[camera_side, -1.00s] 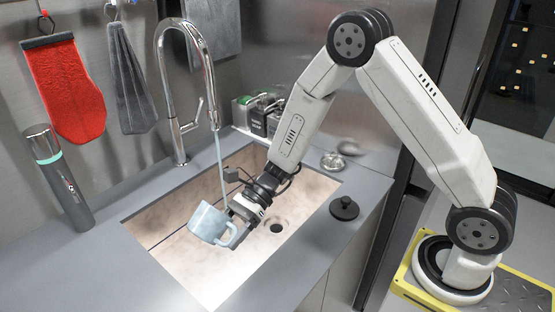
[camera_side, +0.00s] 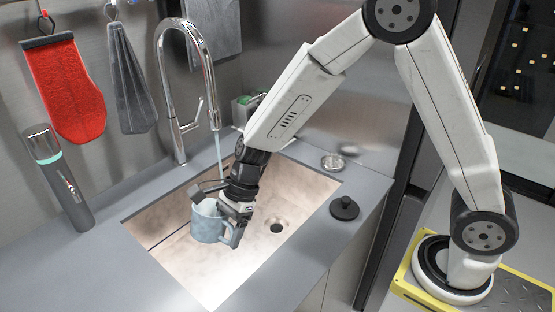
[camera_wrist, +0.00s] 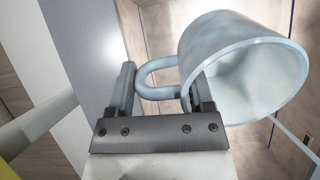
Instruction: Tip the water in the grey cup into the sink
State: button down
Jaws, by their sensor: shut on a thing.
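The grey-blue cup (camera_side: 207,224) hangs over the sink (camera_side: 298,192), close to upright, in the side view. My gripper (camera_side: 236,222) is on its right side and shut on its handle. In the wrist view my gripper (camera_wrist: 160,82) has a finger on each side of the handle of the cup (camera_wrist: 225,38). The cup's mouth and pale inner wall show there; I see no clear water surface. A thin stream (camera_side: 219,155) runs down from the faucet (camera_side: 163,75) behind the cup and arm; whether it enters the cup is unclear.
A dark bottle (camera_side: 60,180) stands on the grey counter left of the sink. A black stopper (camera_side: 344,208) lies on the right counter. A drain (camera_side: 277,227) shows in the basin. The faucet arches over the sink. A red mitt (camera_side: 70,95) and grey cloths hang behind.

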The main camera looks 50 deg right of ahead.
jog(key=shift+d+f+h, duration=0.1)
jog(key=shift+d+h, duration=0.1)
jog(key=shift+h, duration=1.3)
jog(key=shift+d+f+h, duration=0.1)
jog(key=shift+d+h, duration=0.05)
jog(key=shift+h, duration=0.45)
